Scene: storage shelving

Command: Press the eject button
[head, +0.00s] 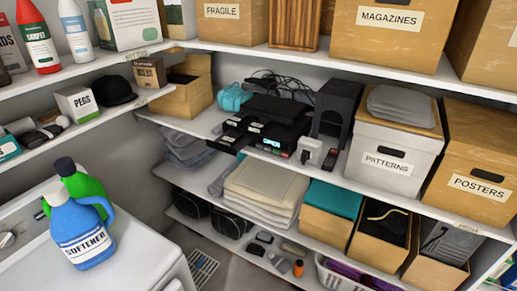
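A stack of black electronic devices (277,108) sits on the middle shelf, left of the white "PATTERNS" box. The lower front device has a lit display (271,142) that seems to read "OPEN". A dark flat part (228,142) juts out at its front left; I cannot tell for sure whether it is an open tray. The eject button is too small to make out. Neither of my grippers is in view.
A white adapter (309,151) and a small dark remote-like item (331,158) lie right of the devices, by the shelf edge. A black speaker-like box (336,107) stands behind. Blue softener (77,230) stands on a white appliance (140,262) at lower left.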

